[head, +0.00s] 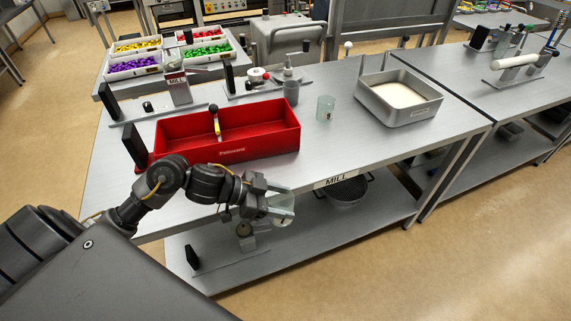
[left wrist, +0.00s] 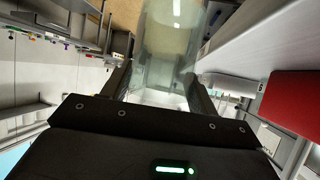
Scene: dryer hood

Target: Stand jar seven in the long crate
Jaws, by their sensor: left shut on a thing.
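My left gripper (head: 265,197) is shut on a clear glass jar (head: 282,207), in front of the table's near edge. In the left wrist view the jar (left wrist: 168,50) stands out between the two fingers. I cannot read a number on it. The long red crate (head: 222,150) sits on the table, behind and to the left of the gripper. Part of it shows at the right of the left wrist view (left wrist: 292,102). My right gripper is not in view.
A second clear glass (head: 325,108) stands right of the crate. A square metal pan (head: 399,98) with pale contents stands farther right. A grey cup (head: 291,92) stands behind the crate. The table (head: 350,150) is bare between crate and front right edge.

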